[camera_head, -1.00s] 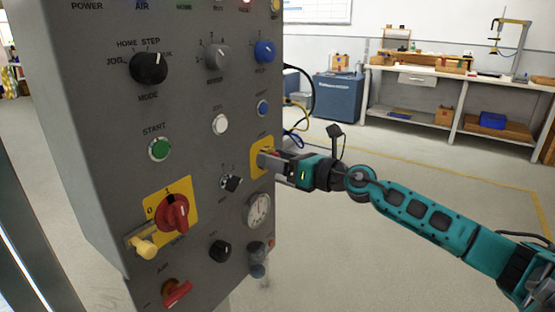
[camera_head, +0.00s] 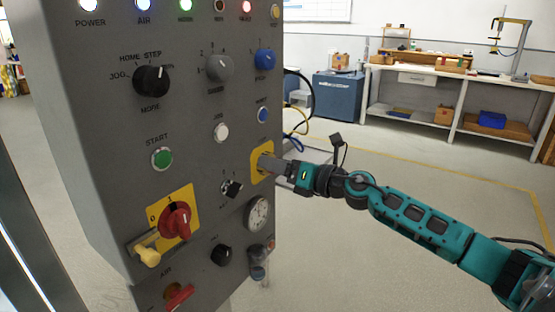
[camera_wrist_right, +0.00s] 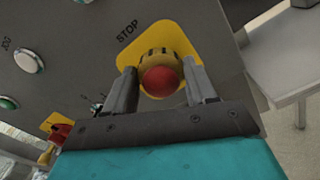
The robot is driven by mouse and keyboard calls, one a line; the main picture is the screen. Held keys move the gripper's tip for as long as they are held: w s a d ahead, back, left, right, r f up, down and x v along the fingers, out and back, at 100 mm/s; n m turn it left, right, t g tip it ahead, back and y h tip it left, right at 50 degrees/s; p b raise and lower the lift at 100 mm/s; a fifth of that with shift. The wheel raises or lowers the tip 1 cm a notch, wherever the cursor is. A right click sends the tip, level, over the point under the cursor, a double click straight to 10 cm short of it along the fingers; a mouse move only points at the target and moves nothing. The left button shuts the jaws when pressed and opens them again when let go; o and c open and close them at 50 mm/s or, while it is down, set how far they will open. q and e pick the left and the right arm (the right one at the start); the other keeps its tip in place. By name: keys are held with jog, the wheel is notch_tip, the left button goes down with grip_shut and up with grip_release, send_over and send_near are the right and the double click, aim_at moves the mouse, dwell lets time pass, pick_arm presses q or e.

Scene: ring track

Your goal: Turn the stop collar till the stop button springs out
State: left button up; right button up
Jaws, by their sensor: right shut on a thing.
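The stop button (camera_wrist_right: 160,81) is a red dome at the middle of a yellow collar (camera_wrist_right: 151,59) with dark marks on its rim. Both sit on a yellow plate (camera_wrist_right: 180,34) labelled STOP, seen in the right wrist view. In the head view the plate (camera_head: 262,150) is at the panel's right edge, and my gripper hides the button and collar there. My right gripper (camera_head: 268,163) reaches in from the right. Its two fingers (camera_wrist_right: 160,70) are shut on the collar, one on each side, with the red button between them. My left gripper is not in view.
The grey control panel (camera_head: 105,115) carries a green start button (camera_head: 162,158), a red rotary switch (camera_head: 176,221), a gauge (camera_head: 259,214) and several knobs. Open floor lies right of the panel. A workbench (camera_head: 430,75) and blue cabinet (camera_head: 338,96) stand behind.

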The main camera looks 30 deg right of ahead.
jog(key=shift+r+m+p, duration=0.2)
jog(key=shift+m+p, duration=0.4)
jog(key=shift+m, duration=0.3)
jog(key=m+p, duration=0.2)
jog(key=m, duration=0.1)
jog(key=shift+d+f, duration=0.1)
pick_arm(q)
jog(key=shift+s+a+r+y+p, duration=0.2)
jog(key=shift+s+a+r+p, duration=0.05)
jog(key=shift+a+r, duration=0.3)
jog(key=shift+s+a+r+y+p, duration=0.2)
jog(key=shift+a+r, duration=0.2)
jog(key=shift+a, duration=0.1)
pick_arm(e)
jog(key=shift+f+m, duration=0.15)
jog(key=shift+m, duration=0.65)
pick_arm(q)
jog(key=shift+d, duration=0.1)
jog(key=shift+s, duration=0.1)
pick_arm(e)
jog(key=o, duration=1)
jog(key=shift+o, duration=0.2)
pick_arm(q)
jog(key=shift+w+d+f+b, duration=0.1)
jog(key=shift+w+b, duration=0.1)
jog(key=shift+b, duration=0.1)
pick_arm(e)
jog(key=v, duration=1.2)
jog(key=shift+s+d, duration=0.25)
jog(key=shift+s, duration=0.1)
